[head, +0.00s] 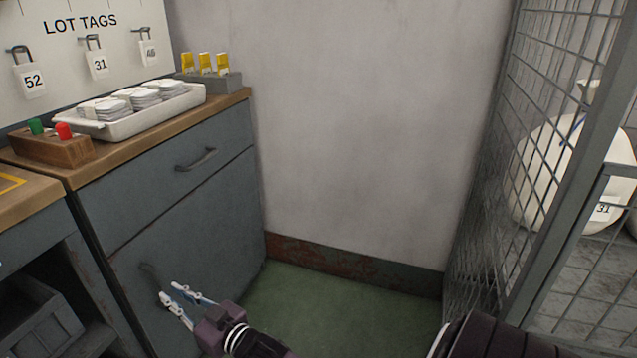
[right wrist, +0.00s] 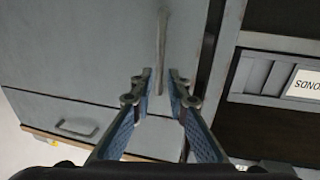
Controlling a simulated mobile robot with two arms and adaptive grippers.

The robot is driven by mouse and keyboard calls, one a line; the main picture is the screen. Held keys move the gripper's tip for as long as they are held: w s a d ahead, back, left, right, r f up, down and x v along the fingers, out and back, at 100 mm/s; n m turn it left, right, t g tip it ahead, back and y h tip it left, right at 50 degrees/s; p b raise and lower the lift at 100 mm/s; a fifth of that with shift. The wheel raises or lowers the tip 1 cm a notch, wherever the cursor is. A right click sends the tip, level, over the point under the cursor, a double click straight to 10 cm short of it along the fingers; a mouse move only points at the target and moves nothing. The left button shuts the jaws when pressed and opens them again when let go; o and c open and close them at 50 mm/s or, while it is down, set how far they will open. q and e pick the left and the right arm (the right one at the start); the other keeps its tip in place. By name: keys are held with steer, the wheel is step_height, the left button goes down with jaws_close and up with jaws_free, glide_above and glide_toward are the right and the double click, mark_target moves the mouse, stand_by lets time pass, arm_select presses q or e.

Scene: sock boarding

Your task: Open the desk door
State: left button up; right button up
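The desk door (head: 205,240) is the lower grey front of the desk and looks shut, below a drawer (head: 130,190). Its upright bar handle (head: 148,272) is on the door's left side. My right gripper (head: 171,291) is at the handle with its fingers apart. In the right wrist view, the handle (right wrist: 162,35) runs down between the two open fingertips of the gripper (right wrist: 160,75). I cannot tell whether either finger touches it. My left gripper is not in view.
The drawer has its own handle (head: 196,160). On the desktop are a white tray (head: 135,122) of stacked tags and a wooden block (head: 50,148) with red and green pieces. Green floor (head: 340,315) is clear right of the desk. A wire cage (head: 500,160) stands at the right.

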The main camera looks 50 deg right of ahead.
steer(key=s+d+f+g+h+p, duration=0.2)
steer(key=s+f+g+p, duration=0.5)
steer(key=s+f+p, duration=0.85)
steer(key=s+f+g+p, duration=0.1)
steer(key=s+g+p, duration=0.2)
steer(key=s+p, duration=0.5)
steer(key=s+f+g+p, duration=0.2)
steer(key=s+p, duration=0.6)
steer(key=s, duration=0.7)
steer(key=shift+s+d+f+g+h, duration=0.3)
steer(key=shift+s+d+g, duration=0.1)
steer(key=shift+g, duration=0.4)
steer(key=shift+r+p, duration=0.1)
steer(key=shift+p, duration=0.2)
